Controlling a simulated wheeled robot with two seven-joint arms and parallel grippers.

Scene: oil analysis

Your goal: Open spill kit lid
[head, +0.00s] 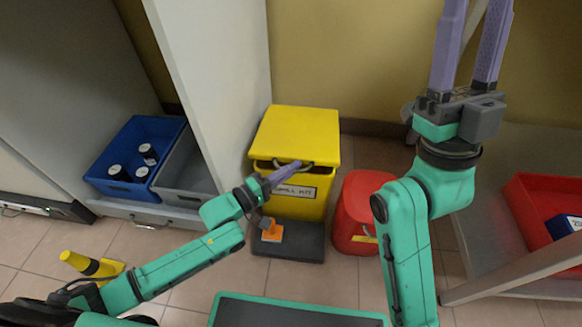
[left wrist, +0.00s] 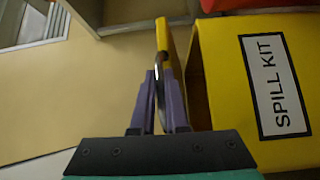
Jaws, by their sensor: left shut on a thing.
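The spill kit is a yellow box (head: 296,200) with a "SPILL KIT" label on its front, and it also shows in the left wrist view (left wrist: 235,90). Its yellow lid (head: 295,132) is slightly raised at the front, with a dark gap beneath it. The lid's edge shows in the left wrist view (left wrist: 170,45), apart from the box rim. My left gripper (head: 288,171) is shut on the metal lid handle (left wrist: 160,95) at the lid's front. My right gripper (head: 470,40) points upward on the right, its fingers apart and empty, tips near the frame's top.
A red bin (head: 359,215) stands close to the right of the kit. A white panel (head: 215,70) stands to its left. A blue crate (head: 120,150) with dark bottles and a grey crate (head: 185,178) are farther left. A red tray (head: 530,225) is on the right. A yellow wall is behind.

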